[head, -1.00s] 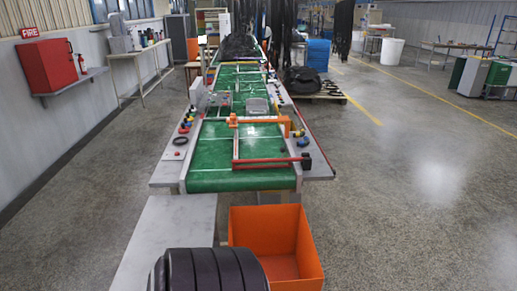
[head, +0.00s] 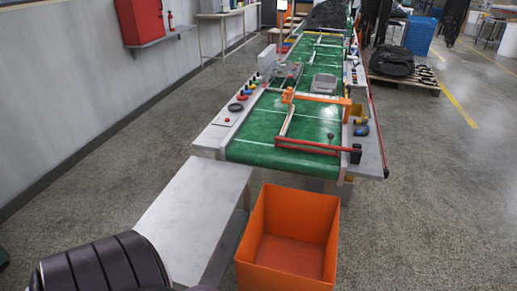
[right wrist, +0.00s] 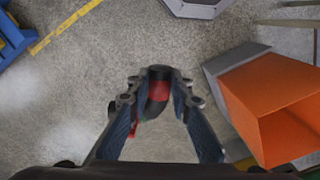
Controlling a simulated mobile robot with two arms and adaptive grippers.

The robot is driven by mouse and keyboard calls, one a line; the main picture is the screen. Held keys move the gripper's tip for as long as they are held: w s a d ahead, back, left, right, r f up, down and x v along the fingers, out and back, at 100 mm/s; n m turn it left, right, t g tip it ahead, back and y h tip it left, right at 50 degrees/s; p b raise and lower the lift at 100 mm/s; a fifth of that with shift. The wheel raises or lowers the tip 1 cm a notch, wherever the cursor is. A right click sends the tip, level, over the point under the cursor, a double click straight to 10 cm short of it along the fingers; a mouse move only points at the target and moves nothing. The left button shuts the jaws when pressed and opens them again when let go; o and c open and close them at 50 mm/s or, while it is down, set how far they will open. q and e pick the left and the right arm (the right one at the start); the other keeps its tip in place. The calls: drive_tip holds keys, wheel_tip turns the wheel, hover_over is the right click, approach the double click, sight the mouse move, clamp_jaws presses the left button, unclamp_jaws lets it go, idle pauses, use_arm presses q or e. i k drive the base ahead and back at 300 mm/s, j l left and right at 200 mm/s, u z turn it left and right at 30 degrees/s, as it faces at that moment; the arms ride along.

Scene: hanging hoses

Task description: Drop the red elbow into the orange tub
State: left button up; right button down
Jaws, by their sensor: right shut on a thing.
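The red elbow (right wrist: 158,92) is a short, bent red piece with dark ends. It is held between the fingers of my right gripper (right wrist: 159,82) in the right wrist view, above the floor. The orange tub (head: 285,277) stands on the floor in front of the conveyor in the head view, and its visible inside is empty. The tub also shows at the right of the right wrist view (right wrist: 268,88), to the side of the gripper and apart from it. Neither gripper is in the head view.
A pale grey bench (head: 195,215) stands left of the tub, close to it. The green conveyor (head: 275,150) runs away behind the tub, with a red bar (head: 305,147) across its near end. Open floor (head: 430,220) lies right of the tub.

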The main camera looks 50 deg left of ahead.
sight(273, 246)
drive_tip(key=i+u, duration=0.15)
drive_tip(key=u, duration=0.35)
drive_tip(key=i+l+u, duration=0.1)
drive_tip(key=u, duration=0.4)
drive_tip(key=l+u, duration=0.2)
drive_tip(key=u, duration=0.3)
drive_tip(key=i+l+u, duration=0.2)
drive_tip(key=u, duration=0.2)
drive_tip(key=i+l+u, duration=0.15)
drive_tip(key=l+u, duration=0.2)
drive_tip(key=i+l+u, duration=0.1)
drive_tip(key=l+u, duration=0.3)
drive_tip(key=j, duration=0.1)
